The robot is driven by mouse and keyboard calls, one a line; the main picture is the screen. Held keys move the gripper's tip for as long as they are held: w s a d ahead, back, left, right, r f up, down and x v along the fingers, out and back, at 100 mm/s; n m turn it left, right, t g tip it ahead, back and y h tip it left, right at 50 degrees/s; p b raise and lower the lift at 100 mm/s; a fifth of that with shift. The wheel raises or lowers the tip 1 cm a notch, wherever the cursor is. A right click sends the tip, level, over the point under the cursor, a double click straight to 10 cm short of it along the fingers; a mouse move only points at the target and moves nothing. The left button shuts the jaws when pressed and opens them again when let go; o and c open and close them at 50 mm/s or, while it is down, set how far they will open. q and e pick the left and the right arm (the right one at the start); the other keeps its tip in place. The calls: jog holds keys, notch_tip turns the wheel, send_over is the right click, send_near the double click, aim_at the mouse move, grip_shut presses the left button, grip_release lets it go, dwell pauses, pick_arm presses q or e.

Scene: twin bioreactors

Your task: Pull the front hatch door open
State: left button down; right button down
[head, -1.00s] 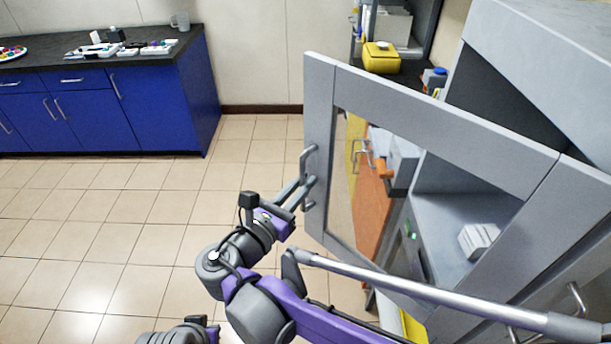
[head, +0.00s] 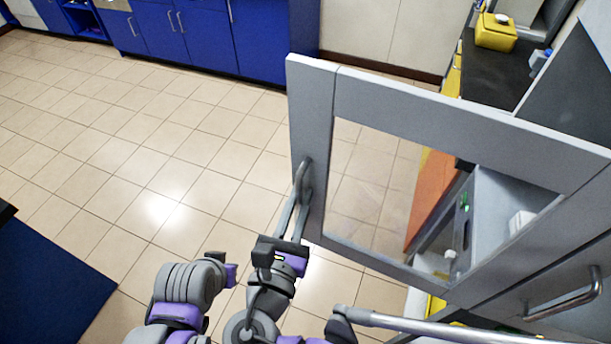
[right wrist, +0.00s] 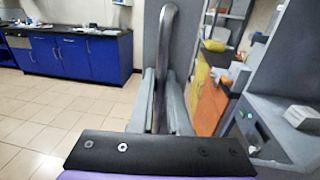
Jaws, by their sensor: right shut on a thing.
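The front hatch door (head: 312,150) is a grey frame around a clear window, in the middle and right of the head view. It stands swung out from the grey cabinet. Its metal handle (head: 302,180) is on the left edge of the frame. My right gripper (head: 294,205) is shut around this handle. In the right wrist view the upright handle bar (right wrist: 163,60) passes between the two fingers of my right gripper (right wrist: 163,112). Part of the handle is hidden behind the fingers. My left gripper does not show.
A long metal bar (head: 440,326) crosses the lower right, near the door's bottom. Another cabinet handle (head: 565,300) is at the right. A yellow box (head: 496,33) sits on a dark counter behind the door. Blue cabinets (head: 190,35) stand at the back. Tiled floor left of the door is open.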

jog(key=shift+s+a+n+y, duration=0.25)
jog(key=shift+s+n+y, duration=0.25)
jog(key=shift+s, duration=0.65)
jog(key=c, duration=1.2)
grip_release()
jog(key=shift+o, duration=0.2)
